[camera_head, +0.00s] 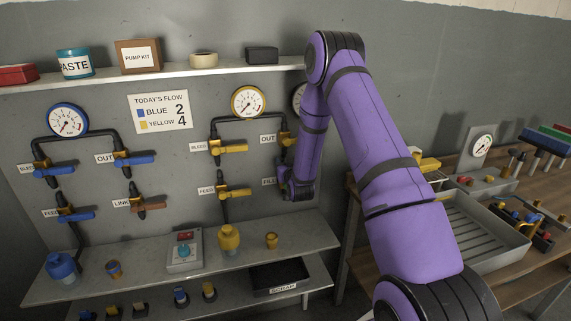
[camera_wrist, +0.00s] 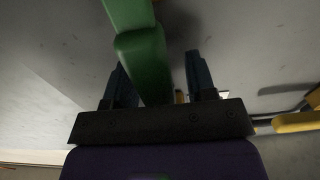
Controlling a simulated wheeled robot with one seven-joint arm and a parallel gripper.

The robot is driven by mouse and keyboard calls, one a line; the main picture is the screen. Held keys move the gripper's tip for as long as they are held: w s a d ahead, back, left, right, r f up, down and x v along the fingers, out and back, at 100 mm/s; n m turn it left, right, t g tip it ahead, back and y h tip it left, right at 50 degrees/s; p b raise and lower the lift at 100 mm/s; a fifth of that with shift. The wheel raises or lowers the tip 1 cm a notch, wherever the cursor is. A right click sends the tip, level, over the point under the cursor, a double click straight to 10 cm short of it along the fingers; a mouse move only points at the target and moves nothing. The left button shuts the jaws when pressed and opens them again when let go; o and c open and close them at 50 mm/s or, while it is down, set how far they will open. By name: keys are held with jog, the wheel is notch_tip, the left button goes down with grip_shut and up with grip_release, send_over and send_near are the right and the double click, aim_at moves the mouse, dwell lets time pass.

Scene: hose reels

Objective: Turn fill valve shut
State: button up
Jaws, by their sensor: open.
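The fill valve stands by the partly covered "FILL" label (camera_head: 268,182) at the right of the wall panel. My purple arm hides the valve itself in the head view. In the wrist view a green lever (camera_wrist: 142,55), which looks like this valve's handle, reaches down from the top edge between the two dark fingers. My gripper (camera_wrist: 157,62) is open around the green lever, with a visible gap to the right finger. Contact on the left side is unclear. In the head view my gripper is hidden behind my wrist.
A yellow handle (camera_wrist: 296,122) lies to the right in the wrist view. On the panel are yellow feed (camera_head: 234,192) and bleed (camera_head: 232,148) valves, and blue valves farther left. A shelf (camera_head: 130,250) with bottles is below; a workbench with a grey tray (camera_head: 470,240) stands right.

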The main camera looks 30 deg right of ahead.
grip_shut()
jog(key=shift+d, duration=0.1)
jog(key=s+d+f+m, duration=0.2)
jog(key=d+f+m, duration=0.6)
jog(key=m, duration=1)
jog(key=shift+s+d+f, duration=0.2)
jog(key=shift+s+f, duration=0.15)
jog(key=shift+f, duration=0.3)
